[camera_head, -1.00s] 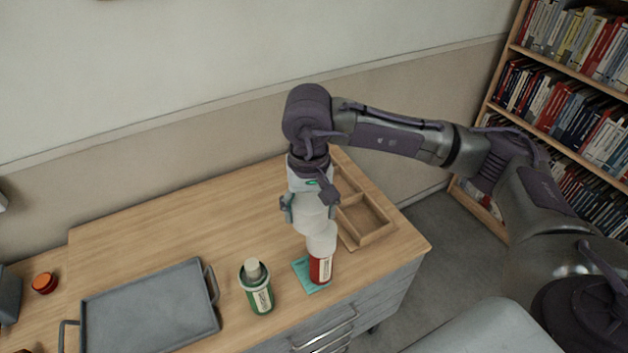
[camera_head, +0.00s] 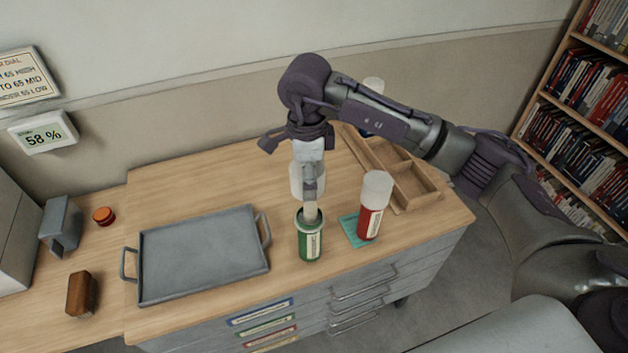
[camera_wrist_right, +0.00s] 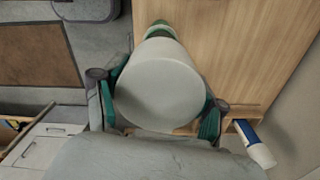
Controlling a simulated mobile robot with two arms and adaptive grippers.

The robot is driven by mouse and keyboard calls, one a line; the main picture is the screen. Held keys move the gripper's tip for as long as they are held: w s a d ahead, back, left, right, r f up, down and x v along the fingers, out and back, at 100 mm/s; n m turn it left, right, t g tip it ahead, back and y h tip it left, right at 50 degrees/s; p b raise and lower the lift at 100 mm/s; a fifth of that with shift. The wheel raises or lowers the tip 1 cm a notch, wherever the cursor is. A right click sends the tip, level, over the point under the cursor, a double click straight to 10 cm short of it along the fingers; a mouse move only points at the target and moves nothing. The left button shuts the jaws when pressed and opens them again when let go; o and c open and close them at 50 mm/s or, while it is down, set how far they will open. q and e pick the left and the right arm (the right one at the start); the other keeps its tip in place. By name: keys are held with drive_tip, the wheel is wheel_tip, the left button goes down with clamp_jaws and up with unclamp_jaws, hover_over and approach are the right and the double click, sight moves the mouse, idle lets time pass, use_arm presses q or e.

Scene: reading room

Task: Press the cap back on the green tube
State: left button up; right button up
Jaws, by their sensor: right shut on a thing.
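The green tube (camera_head: 310,240) stands upright near the counter's front edge, its pale inner neck (camera_head: 311,214) showing above the green rim. My right gripper (camera_head: 308,183) is shut on a white cap (camera_head: 296,181) and holds it upright over the tube. My left gripper is not in view.
A red tube with a white cap (camera_head: 371,212) stands on a teal mat (camera_head: 353,231) just right. A grey tray (camera_head: 200,255) lies left, a wooden organizer (camera_head: 415,187) behind right. A blue tube with a white top (camera_wrist_right: 252,145) stands behind. A brown brush (camera_head: 82,293) lies far left.

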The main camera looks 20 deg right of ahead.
sight(310, 206)
drive_tip(key=shift+w+d+f+b, duration=0.1)
drive_tip(key=shift+d+f+b, duration=0.2)
drive_tip(key=shift+f, duration=0.45)
drive_tip(key=shift+a+f+b, duration=0.2)
drive_tip(key=shift+f+b, duration=0.55)
drive_tip(key=shift+f, duration=0.8)
drive_tip(key=shift+d+f+b, duration=0.1)
drive_tip(key=shift+f+b, duration=0.4)
drive_tip(key=shift+b, duration=0.05)
use_arm(q)
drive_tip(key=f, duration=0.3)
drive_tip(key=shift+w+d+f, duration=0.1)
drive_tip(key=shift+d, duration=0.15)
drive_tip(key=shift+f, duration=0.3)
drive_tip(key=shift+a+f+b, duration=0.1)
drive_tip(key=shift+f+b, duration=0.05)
drive_tip(key=shift+b, duration=0.25)
use_arm(e)
drive_tip(key=shift+f, duration=0.1)
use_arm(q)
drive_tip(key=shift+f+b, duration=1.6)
use_arm(e)
drive_tip(key=shift+f, duration=1.55)
use_arm(q)
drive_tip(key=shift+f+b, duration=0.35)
drive_tip(key=shift+b, duration=0.05)
use_arm(e)
drive_tip(key=shift+f, duration=0.15)
